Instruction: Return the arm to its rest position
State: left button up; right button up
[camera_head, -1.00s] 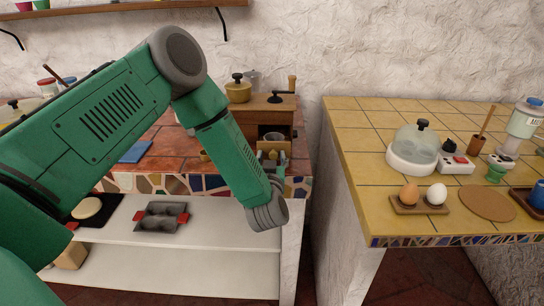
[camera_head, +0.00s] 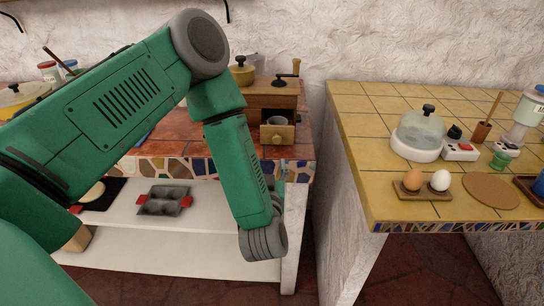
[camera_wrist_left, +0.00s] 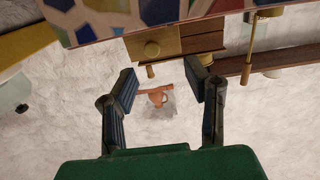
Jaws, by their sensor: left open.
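My left arm (camera_head: 110,110) reaches in from the left in the head view, bent at the elbow, with its forearm hanging down in front of the left counter's edge. My left gripper (camera_wrist_left: 160,75) is open and empty in the wrist view, its two dark fingers spread well apart. In the head view the gripper is mostly hidden behind the forearm. A small orange object shows far beyond, between the fingers in the wrist view. My right arm and gripper are not in view.
A wooden grinder (camera_head: 270,100) with a crank stands on the tiled left counter, close behind the forearm. The yellow-tiled counter (camera_head: 370,150) at the right holds a glass dome (camera_head: 421,128) and two eggs. A gap separates the counters.

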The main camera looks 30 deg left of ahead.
pick_arm(q)
jog(key=s+d+f+m+g+h, duration=0.3)
jog(key=s+d+f+h, duration=0.15)
jog(key=f, duration=0.35)
jog(key=s+d+f+m+g+h, duration=0.25)
jog(key=s+f+h, duration=0.2)
jog(key=f, duration=0.25)
jog(key=s+a+f+g, duration=0.1)
jog(key=s+f+g, duration=0.2)
jog(key=s, duration=0.7)
jog(key=s+a+f+m+g, duration=0.1)
jog(key=s+f+g, duration=0.2)
jog(key=s+g, duration=0.3)
jog(key=s, duration=0.5)
jog(key=shift+f+b, duration=0.4)
jog(key=shift+w+d+m, duration=0.1)
jog(key=shift+d+m, duration=0.15)
jog(key=shift+a, duration=0.25)
